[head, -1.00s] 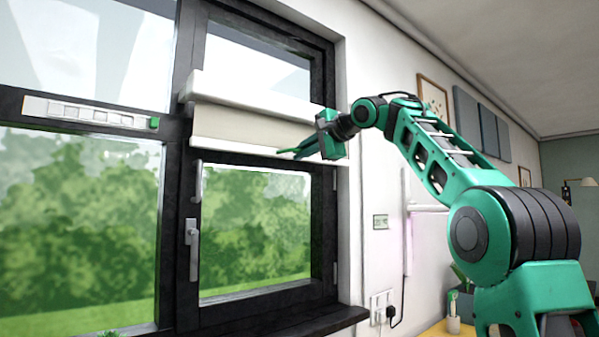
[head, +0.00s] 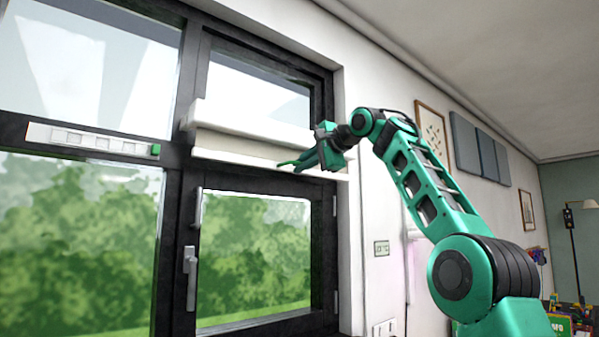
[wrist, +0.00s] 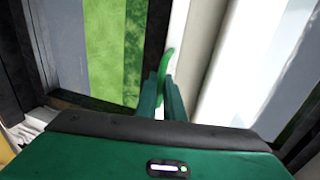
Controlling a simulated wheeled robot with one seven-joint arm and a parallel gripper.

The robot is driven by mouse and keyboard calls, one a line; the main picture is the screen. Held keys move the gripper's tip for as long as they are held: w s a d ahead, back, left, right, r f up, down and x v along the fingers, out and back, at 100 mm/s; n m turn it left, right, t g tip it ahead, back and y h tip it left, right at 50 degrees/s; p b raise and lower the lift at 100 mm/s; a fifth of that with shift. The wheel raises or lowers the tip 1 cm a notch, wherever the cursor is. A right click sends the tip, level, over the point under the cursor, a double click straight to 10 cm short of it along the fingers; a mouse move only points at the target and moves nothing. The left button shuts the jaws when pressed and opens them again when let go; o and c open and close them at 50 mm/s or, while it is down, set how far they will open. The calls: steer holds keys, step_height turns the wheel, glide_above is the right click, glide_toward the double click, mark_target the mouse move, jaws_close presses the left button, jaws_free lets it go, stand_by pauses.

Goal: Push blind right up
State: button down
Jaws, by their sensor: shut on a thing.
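The right blind is a white roller blind on the right window. Its top casing (head: 245,119) is above its bottom bar (head: 235,156), with only a thin band of fabric between them. My gripper (head: 303,162) is at the bar's right part, its fingers pointing left. In the wrist view, my gripper (wrist: 166,101) is shut on a bright green curved pull (wrist: 165,66) beside the white bar (wrist: 178,35). Where the pull joins the bar is hard to see.
A white strip with square marks (head: 90,139) lies across the left window's frame. The right window has a grey handle (head: 190,277). The white wall (head: 371,210) is close to the right of the window. Wall panels (head: 478,148) hang farther back.

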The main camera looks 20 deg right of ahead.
steer(key=c, duration=1.9)
jaws_free()
steer(key=shift+w+f, duration=0.15)
steer(key=shift+o, duration=0.2)
steer(key=v, duration=1)
steer(key=shift+s, duration=0.25)
steer(key=shift+d, duration=0.15)
